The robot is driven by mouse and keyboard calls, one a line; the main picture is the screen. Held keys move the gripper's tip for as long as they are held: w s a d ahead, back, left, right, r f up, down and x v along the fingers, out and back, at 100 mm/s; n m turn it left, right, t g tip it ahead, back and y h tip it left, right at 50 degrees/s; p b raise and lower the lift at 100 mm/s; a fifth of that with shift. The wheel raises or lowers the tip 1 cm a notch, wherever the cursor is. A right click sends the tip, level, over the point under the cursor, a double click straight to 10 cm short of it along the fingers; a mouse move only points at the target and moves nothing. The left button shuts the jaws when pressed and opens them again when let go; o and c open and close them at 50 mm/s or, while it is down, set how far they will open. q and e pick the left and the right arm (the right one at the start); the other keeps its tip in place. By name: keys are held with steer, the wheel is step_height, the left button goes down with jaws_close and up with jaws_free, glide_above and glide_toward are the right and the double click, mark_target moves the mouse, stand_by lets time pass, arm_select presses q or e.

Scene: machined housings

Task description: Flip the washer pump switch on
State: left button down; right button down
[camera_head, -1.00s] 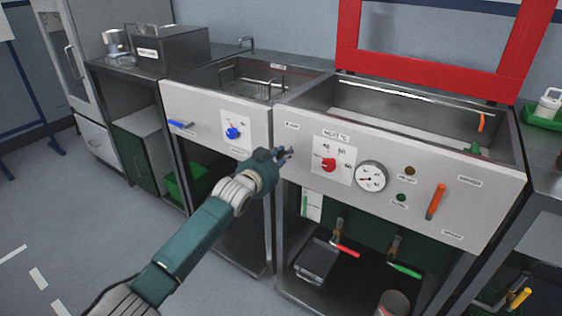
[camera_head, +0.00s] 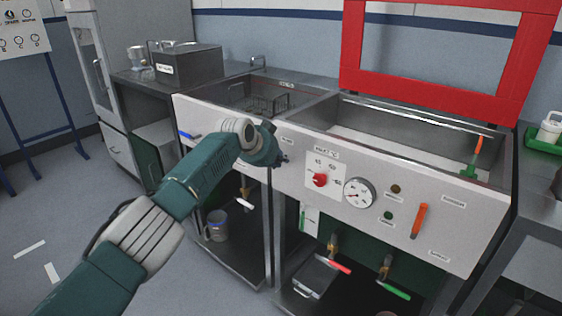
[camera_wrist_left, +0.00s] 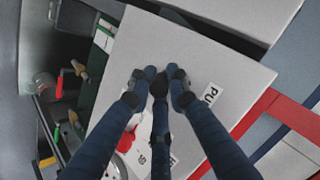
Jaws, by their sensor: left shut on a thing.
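The washer's light grey front panel (camera_head: 420,190) faces me, and it also fills the middle of the left wrist view (camera_wrist_left: 235,60). A small label starting with "PU" (camera_wrist_left: 211,94) is beside my left gripper (camera_wrist_left: 158,78). The label shows faintly above the fingers in the head view (camera_head: 287,140). My left gripper (camera_head: 281,160) is at the panel, left of the red heat knob (camera_head: 320,180). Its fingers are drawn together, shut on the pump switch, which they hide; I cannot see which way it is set. My right gripper is not in view.
A round gauge (camera_head: 359,193), two small lamps and an orange handle (camera_head: 418,221) are to the right on the panel. A red frame (camera_head: 440,95) stands above the basin. Red and green valve handles (camera_head: 395,290) are below. Floor at left is clear.

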arm_select(q)
steer(key=shift+w+a+f+g, duration=0.1)
steer(key=shift+a+g, duration=0.2)
steer(key=shift+a, duration=0.05)
stand_by(0.5)
steer(key=c, duration=1.7)
jaws_free()
steer(key=shift+a, duration=0.1)
steer(key=shift+d, duration=0.25)
steer(key=shift+r, duration=0.2)
steer(key=shift+r, duration=0.15)
steer(key=v, duration=1.1)
steer(key=shift+s+a, duration=0.2)
steer(key=shift+s, duration=0.15)
